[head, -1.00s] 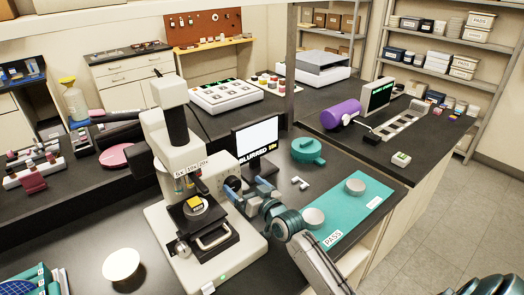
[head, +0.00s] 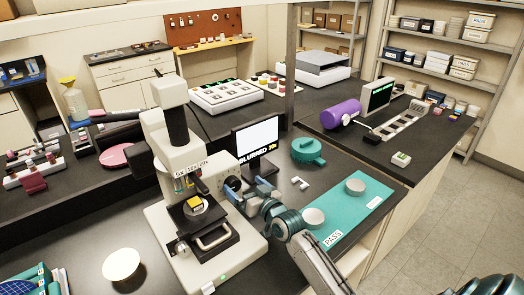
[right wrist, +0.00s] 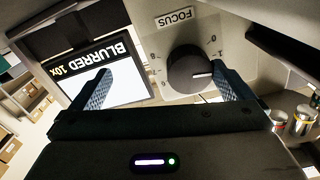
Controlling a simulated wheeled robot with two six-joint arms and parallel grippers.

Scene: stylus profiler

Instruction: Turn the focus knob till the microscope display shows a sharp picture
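The microscope (head: 190,190) stands on the dark bench with a small sample on its stage. Its display (head: 257,140) shows a pale blank picture captioned "BLURRED 10x"; the same display (right wrist: 120,82) appears tilted in the right wrist view. The dark round focus knob (right wrist: 190,70), with a white pointer line, sits under a "FOCUS" label on a numbered scale. My right gripper (head: 245,193) is at the microscope's right side. In the right wrist view its fingers (right wrist: 168,88) are open, spread wide on either side of the knob with visible gaps. My left gripper is not in view.
A teal mat (head: 350,215) marked PASS, holding round pieces, lies right of the microscope. A white disc (head: 121,264) lies at front left. A purple cylinder (head: 341,113) is on the farther bench.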

